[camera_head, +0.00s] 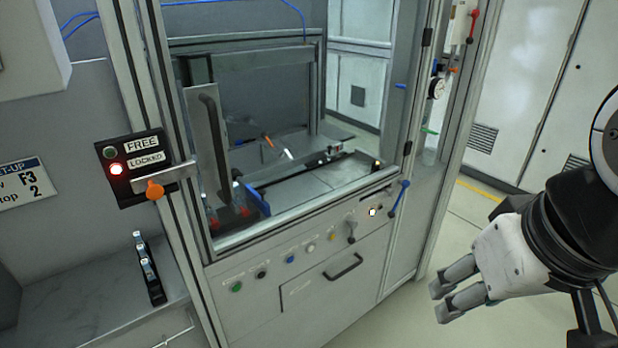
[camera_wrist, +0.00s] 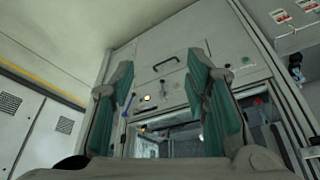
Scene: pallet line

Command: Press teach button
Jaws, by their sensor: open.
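A row of small buttons runs along the front panel of the machine (camera_head: 325,265). They include a green button (camera_head: 236,286), a black button (camera_head: 261,274), a blue button (camera_head: 290,259), a white button (camera_head: 310,249) and a yellow button (camera_head: 332,237). A black selector (camera_head: 351,230) and a lit button (camera_head: 372,212) sit farther right. Their labels are too small to read, so I cannot tell which is the teach button. My gripper (camera_head: 441,300) is open and empty, right of the panel and apart from it. In the wrist view, its fingers (camera_wrist: 160,66) frame the panel and lit button (camera_wrist: 147,98).
A black drawer handle (camera_head: 343,267) and a blue lever (camera_head: 400,198) stick out from the machine. At left is a FREE/LOCKED box (camera_head: 130,168) with a red light lit and an orange knob (camera_head: 154,190). Open floor (camera_head: 455,230) lies between machine and white cabinets (camera_head: 535,80).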

